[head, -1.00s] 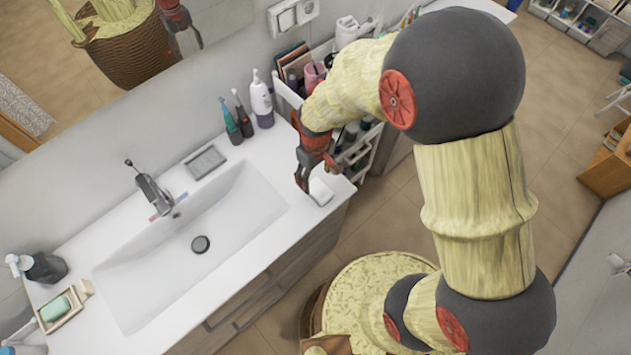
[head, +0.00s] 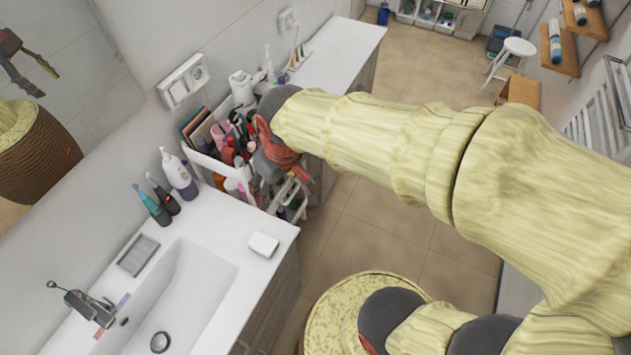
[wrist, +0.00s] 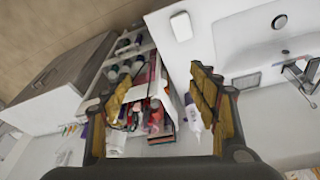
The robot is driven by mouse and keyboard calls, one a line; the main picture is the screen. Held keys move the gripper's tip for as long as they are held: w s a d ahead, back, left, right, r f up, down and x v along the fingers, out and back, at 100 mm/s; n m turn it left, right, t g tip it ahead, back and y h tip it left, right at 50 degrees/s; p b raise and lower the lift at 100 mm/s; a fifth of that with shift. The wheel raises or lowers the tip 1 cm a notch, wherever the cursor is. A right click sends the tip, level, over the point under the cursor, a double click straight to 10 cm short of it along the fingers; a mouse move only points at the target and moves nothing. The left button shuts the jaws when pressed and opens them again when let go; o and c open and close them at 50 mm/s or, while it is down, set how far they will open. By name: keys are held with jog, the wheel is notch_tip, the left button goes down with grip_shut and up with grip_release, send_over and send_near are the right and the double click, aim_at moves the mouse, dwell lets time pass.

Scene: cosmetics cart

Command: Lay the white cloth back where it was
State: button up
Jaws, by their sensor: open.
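The white cloth (head: 263,245), a small folded block, lies flat on the white washbasin counter near its right front corner. It also shows at the top of the wrist view (wrist: 181,27). My gripper (head: 288,172) is beyond the counter's right edge, over the cosmetics cart, apart from the cloth. In the wrist view my gripper (wrist: 158,88) has its fingers spread wide with nothing held between them. My arm hides part of the cart in the head view.
The cosmetics cart (head: 208,165) is packed with bottles, tubes and brushes below my gripper. A grey soap dish (head: 138,254) sits by the basin (head: 190,295). Counter around the cloth is clear.

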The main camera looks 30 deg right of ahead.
jog(key=s+d+r+m+t, duration=0.2)
jog(key=s+d+r+m, duration=0.1)
jog(key=s+r, duration=0.5)
jog(key=shift+s+d, duration=0.5)
jog(key=shift+d, duration=0.4)
jog(key=shift+f, duration=0.1)
notch_tip(320, 180, down, 12)
jog(key=b, duration=1.2)
